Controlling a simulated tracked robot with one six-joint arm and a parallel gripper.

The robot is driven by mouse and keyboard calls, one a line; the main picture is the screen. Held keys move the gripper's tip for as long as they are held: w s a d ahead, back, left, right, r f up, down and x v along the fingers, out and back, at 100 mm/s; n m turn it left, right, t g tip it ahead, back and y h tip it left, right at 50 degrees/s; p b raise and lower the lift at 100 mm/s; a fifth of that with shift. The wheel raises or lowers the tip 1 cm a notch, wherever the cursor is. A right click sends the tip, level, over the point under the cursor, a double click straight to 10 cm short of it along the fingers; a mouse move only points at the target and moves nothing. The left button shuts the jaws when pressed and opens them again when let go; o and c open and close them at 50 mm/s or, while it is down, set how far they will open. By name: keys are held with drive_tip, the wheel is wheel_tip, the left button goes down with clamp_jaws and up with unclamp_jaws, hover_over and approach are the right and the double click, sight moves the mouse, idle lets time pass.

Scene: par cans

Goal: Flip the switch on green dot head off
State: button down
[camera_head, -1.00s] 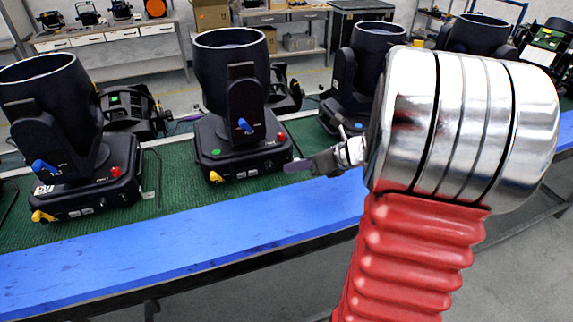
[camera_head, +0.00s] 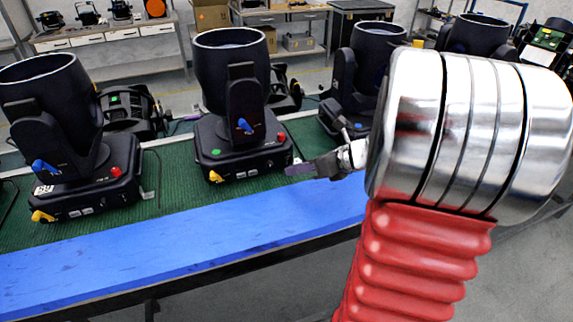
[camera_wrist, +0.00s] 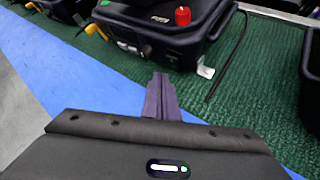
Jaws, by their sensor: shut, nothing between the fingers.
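The green dot head (camera_head: 240,110) is a black moving-head light on the green mat, in the middle of the head view. Its green dot (camera_head: 215,153) is on the base front, with a yellow knob (camera_head: 214,176) at the lower left corner and a red knob (camera_head: 281,137) at the right. Which part is the switch is too small to tell. My gripper (camera_head: 290,169) is shut and empty, just right of the base's front corner and apart from it.
A blue table edge (camera_head: 200,240) runs along the front of the green mat (camera_head: 175,180). Another head (camera_head: 60,130) stands at left, and one (camera_head: 350,80) at right behind my arm. A black cable (camera_wrist: 228,65) lies on the mat beside the base.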

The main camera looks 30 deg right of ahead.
drive_tip(key=shift+s+a+r, duration=0.15)
drive_tip(key=shift+s+a, duration=0.05)
drive_tip(key=shift+s, duration=0.6)
drive_tip(key=shift+s+a+r, duration=0.1)
drive_tip(key=shift+s+a, duration=0.15)
drive_tip(key=shift+s, duration=0.6)
drive_tip(key=shift+s+a+r, duration=0.15)
drive_tip(key=shift+s+a, duration=0.05)
drive_tip(key=shift+s, duration=0.6)
